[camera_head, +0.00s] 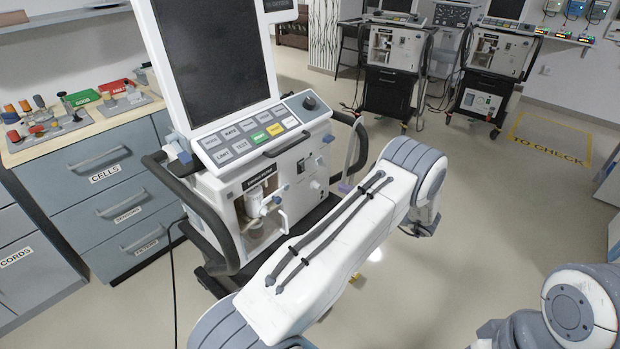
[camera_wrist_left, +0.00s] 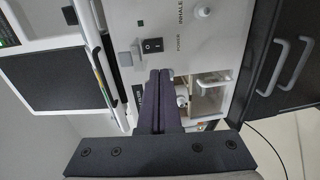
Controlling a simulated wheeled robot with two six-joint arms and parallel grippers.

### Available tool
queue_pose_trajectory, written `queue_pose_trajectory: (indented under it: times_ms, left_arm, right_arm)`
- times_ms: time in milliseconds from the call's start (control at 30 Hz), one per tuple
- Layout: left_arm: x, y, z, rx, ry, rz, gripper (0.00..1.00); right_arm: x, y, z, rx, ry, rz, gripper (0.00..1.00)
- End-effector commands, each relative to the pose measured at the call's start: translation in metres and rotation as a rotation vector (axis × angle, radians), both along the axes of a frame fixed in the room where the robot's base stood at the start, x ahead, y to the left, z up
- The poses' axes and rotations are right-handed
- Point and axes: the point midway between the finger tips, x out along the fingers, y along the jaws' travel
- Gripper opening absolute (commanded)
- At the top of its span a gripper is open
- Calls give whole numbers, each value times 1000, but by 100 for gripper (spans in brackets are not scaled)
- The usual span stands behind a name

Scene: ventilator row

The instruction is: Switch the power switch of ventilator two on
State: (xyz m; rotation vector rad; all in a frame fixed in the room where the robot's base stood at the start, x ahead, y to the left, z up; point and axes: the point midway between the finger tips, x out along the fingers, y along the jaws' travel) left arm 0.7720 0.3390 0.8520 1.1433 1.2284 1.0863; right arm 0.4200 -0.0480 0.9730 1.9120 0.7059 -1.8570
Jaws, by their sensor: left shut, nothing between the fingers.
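A white ventilator (camera_head: 222,172) with a dark screen stands in front of me; its name plate is too small to read. In the left wrist view its black rocker power switch (camera_wrist_left: 152,45) sits on the white front panel, beside the word POWER. Which side of the switch is pressed in cannot be told. My left gripper (camera_wrist_left: 165,74) is shut and empty, its dark fingers together, with the tips just below the switch in that view. Whether they touch the panel is unclear. In the head view my left arm hides most of that gripper. My right gripper is out of view.
A drawer cabinet (camera_head: 95,165) with trays of parts stands left of the ventilator. Dark handles (camera_head: 205,215) flank the ventilator's body. Two more ventilators (camera_head: 395,50) (camera_head: 498,55) stand at the back. The floor to the right is open.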

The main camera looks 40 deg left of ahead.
Motion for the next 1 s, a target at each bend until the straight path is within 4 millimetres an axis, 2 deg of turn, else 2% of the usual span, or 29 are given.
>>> queue_pose_trajectory:
  times_ms: [233,367,467,800,1000]
  left_arm:
    - [1,1,1,-1,2,-4,0]
    - [1,10,0,-2,3,-3,0]
    - [1,26,-1,-2,4,-2,0]
    - [5,98,-10,-2,4,-2,0]
    - [7,127,-13,-2,3,-5,0]
  right_arm:
    - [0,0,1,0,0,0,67]
    - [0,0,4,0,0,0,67]
    - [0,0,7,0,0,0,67]
    - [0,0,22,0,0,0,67]
    - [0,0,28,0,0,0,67]
